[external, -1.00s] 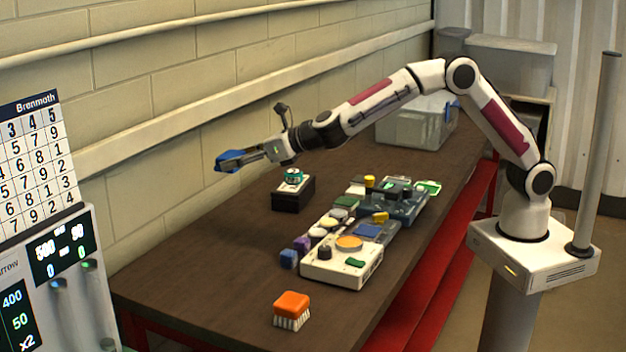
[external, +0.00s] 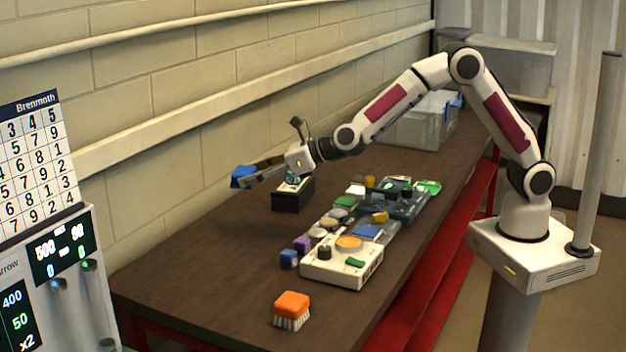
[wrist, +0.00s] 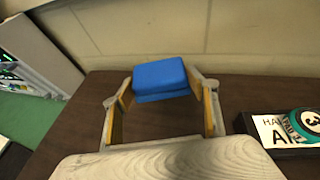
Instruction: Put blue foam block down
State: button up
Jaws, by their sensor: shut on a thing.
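The blue foam block (external: 243,176) is held between the fingertips of my gripper (external: 250,178), in the air above the far left part of the brown table (external: 190,255). In the wrist view the blue block (wrist: 160,78) sits between the two finger ends, and my gripper (wrist: 162,88) is shut on it. Bare table shows below it and the wall behind it. The gap between block and table is hard to judge.
A black box (external: 290,196) with a teal round item on it stands close by my gripper. A white device (external: 342,272), small coloured blocks and trays fill the table's middle. An orange brush (external: 292,306) lies at the front. The table's left part is clear.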

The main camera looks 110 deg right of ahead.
jog(key=shift+n+t+y, duration=0.3)
jog(key=shift+n+y, duration=0.2)
jog(key=a+f, duration=0.1)
jog(key=f, duration=0.1)
jog(key=s+a+f, duration=0.1)
jog(key=a+f, duration=0.1)
jog(key=shift+s+a+f, duration=0.1)
jog(key=shift+a, duration=0.2)
jog(key=shift+f, duration=0.15)
send_over(263, 239)
jog(key=shift+f, duration=3)
jog(key=shift+f, duration=0.1)
jog(key=shift+f, duration=1.8)
jog(key=shift+f, duration=0.1)
jog(key=shift+s+f, duration=0.1)
jog(key=shift+f, duration=0.15)
